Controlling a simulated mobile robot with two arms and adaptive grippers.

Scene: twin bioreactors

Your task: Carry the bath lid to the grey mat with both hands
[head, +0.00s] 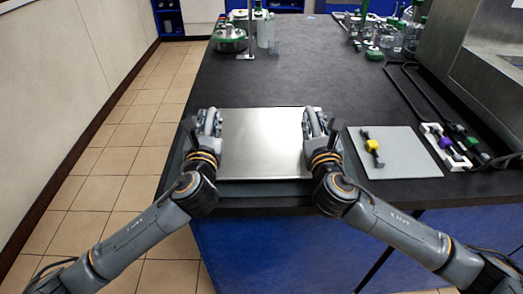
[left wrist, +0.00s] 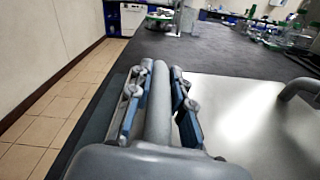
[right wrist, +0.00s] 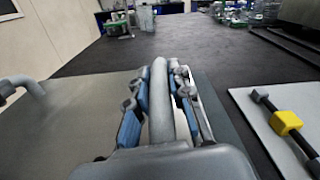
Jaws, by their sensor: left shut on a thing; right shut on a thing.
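The bath lid (head: 262,145) is a flat, silvery metal plate with a bar handle at each side. It is level near the front edge of the dark bench. Dark blue-grey mat surface shows beside it in the left wrist view (left wrist: 97,128) and in the right wrist view (right wrist: 243,135). I cannot tell whether the lid touches the mat or is slightly above it. My left gripper (head: 208,122) is shut on the left handle (left wrist: 158,105). My right gripper (head: 318,122) is shut on the right handle (right wrist: 161,105).
Glassware (head: 232,40) stands at the far end. The bench behind the lid is clear.

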